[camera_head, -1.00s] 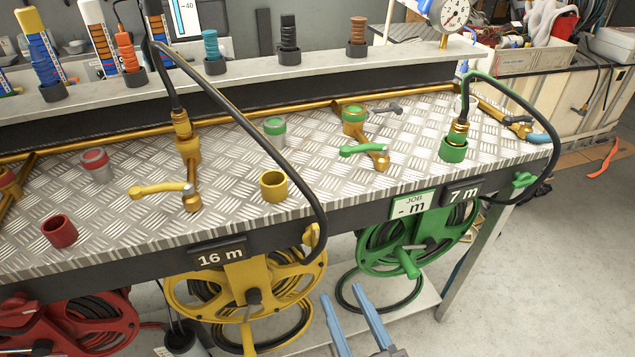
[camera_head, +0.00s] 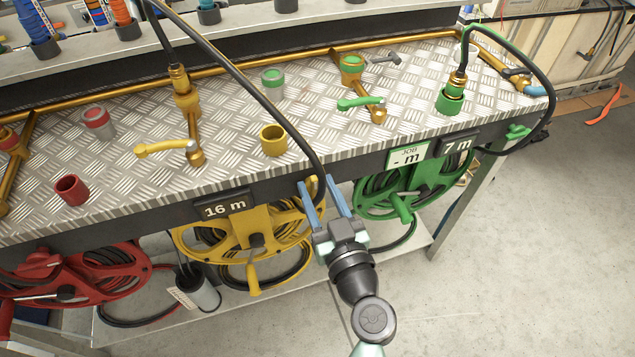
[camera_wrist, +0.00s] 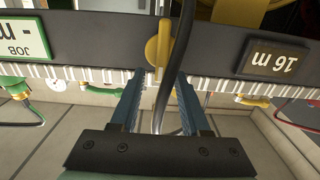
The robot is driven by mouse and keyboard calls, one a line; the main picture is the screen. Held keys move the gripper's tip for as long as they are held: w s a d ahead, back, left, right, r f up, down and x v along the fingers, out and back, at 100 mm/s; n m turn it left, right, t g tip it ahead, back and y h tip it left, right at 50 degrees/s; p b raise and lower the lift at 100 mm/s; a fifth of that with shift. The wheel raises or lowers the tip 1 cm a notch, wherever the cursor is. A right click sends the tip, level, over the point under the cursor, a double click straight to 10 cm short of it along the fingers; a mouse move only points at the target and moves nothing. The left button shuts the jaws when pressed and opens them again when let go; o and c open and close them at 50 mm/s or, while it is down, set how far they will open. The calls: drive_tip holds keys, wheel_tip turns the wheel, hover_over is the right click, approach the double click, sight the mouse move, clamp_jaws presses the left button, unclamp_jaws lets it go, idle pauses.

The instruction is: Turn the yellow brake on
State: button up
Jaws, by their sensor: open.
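The yellow brake (camera_head: 313,188) is a small yellow lever on the dark front edge of the bench, to the right of the 16 m label. In the wrist view the yellow brake (camera_wrist: 158,46) stands upright in the picture, just beyond the fingertips. My gripper (camera_head: 317,183) is open, with its blue fingers pointing at the bench edge around the brake's place. In the wrist view my gripper (camera_wrist: 160,74) has the brake lined up between its fingertips; contact cannot be told. The yellow reel (camera_head: 190,240) hangs below the edge, left of my gripper.
A black hose (camera_head: 255,95) arches down past the brake and runs close to the fingers. The green reel (camera_head: 372,205) hangs to the right and the red reel (camera_head: 112,285) to the left. The yellow valve handle (camera_head: 165,147) sits on the bench top.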

drive_tip(key=shift+w+a, duration=0.15)
drive_tip(key=shift+w, duration=0.25)
drive_tip(key=shift+c, duration=0.3)
clamp_jaws()
